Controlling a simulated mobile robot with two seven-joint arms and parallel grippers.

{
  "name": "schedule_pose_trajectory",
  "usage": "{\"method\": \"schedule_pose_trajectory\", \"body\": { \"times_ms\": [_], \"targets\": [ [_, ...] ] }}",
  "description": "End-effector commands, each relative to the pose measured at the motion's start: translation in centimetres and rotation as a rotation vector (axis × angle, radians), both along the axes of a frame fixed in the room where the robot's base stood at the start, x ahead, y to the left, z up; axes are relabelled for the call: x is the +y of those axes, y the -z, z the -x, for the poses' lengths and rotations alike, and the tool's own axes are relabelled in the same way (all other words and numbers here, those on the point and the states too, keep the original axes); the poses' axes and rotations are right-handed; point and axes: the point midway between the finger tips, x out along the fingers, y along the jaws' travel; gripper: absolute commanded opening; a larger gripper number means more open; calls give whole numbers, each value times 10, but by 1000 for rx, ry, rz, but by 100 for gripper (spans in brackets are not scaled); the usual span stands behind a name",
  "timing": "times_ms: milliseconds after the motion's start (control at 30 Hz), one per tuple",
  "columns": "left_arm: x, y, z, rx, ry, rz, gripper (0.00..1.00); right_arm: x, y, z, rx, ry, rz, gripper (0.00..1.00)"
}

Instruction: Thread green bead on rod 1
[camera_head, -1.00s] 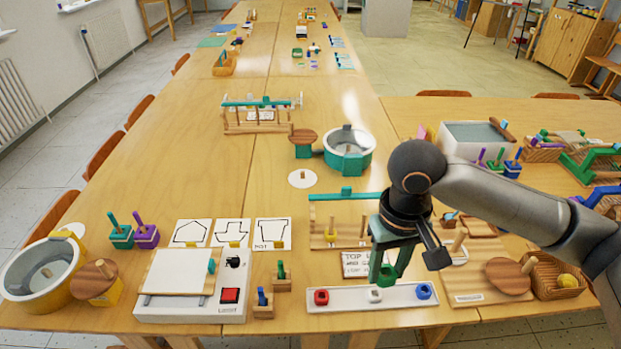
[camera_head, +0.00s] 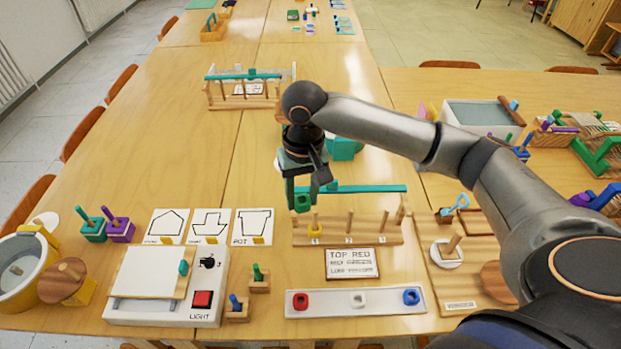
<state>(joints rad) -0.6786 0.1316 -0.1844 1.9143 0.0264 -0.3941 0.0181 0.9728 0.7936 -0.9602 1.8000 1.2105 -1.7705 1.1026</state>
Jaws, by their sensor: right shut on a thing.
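The green bead (camera_head: 302,203) is held between the fingers of my right gripper (camera_head: 304,196), above and slightly left of rod 1. Rod 1 (camera_head: 314,215) is the leftmost of three upright rods on a wooden rack (camera_head: 368,237), above the label 1. A yellow piece (camera_head: 315,228) sits low on rod 1. The bead looks close to the rod's top, but I cannot tell the gap or whether they touch. Rod 2 (camera_head: 350,222) and rod 3 (camera_head: 383,222) are bare. My left gripper is not in view.
A white tray (camera_head: 334,301) in front holds a red, a white and a blue bead. A card (camera_head: 352,263) starting "TOP RED" lies between tray and rack. A teal bar (camera_head: 370,189) is behind the rods. A light box (camera_head: 205,305) stands left.

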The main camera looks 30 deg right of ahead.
Motion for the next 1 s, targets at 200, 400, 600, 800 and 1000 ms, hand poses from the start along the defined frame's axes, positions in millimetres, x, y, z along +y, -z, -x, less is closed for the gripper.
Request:
{"method": "schedule_pose_trajectory", "body": {
  "times_ms": [200, 400, 600, 800, 1000],
  "targets": [
    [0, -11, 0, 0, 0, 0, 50, -47, 36, -34, 16, 217, 15, 0],
    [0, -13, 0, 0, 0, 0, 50, -66, 52, -41, 20, 285, 29, 0],
    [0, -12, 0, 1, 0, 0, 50, -66, 66, -41, 22, 286, 31, 0],
    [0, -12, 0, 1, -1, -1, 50, -66, 86, -41, 21, 284, 31, 0],
    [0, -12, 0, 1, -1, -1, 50, -66, 98, -41, 19, 284, 30, 0]
  ]
}}
